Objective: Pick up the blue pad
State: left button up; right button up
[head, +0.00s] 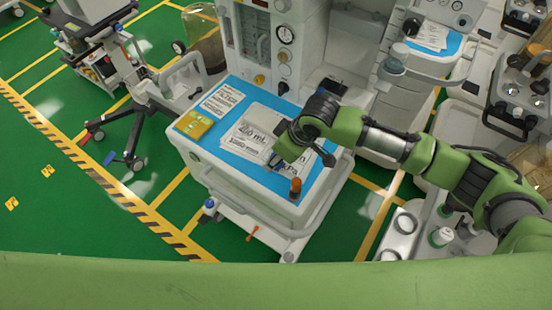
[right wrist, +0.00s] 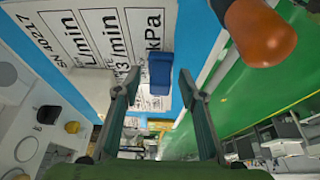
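A small dark blue pad (right wrist: 160,72) shows in the right wrist view, on or just above white printed sheets (right wrist: 95,45). My right gripper (right wrist: 160,80) is open, with one finger on each side of the pad in the picture. I cannot tell whether the fingertips are level with it or still above it. In the head view my right gripper (head: 300,160) is over the printed sheets (head: 252,133) on the cart's blue top (head: 237,92), and it largely hides the pad. My left gripper is not in view.
An orange-capped item (head: 296,187) stands at the cart top's front right corner, close to the gripper; its orange cap (right wrist: 265,30) also shows in the wrist view. A yellow packet (head: 193,124) lies at the left. The anaesthesia machine (head: 275,40) rises behind.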

aim_at(273, 154)
grip_shut()
jog(key=shift+r, duration=0.1)
jog(key=shift+r+b, duration=0.35)
jog(key=shift+r, duration=0.15)
notch_tip(273, 154, up, 2)
jog(key=shift+s+r+b, duration=0.1)
jog(key=shift+r+b, duration=0.05)
jog(key=shift+b, duration=0.3)
jog(key=s+r+b, duration=0.2)
jog(key=s+r, duration=0.7)
jog(key=s, duration=0.4)
jog(key=shift+s+a+r, duration=0.35)
jog(key=shift+s+a, duration=0.05)
jog(key=shift+a, duration=0.05)
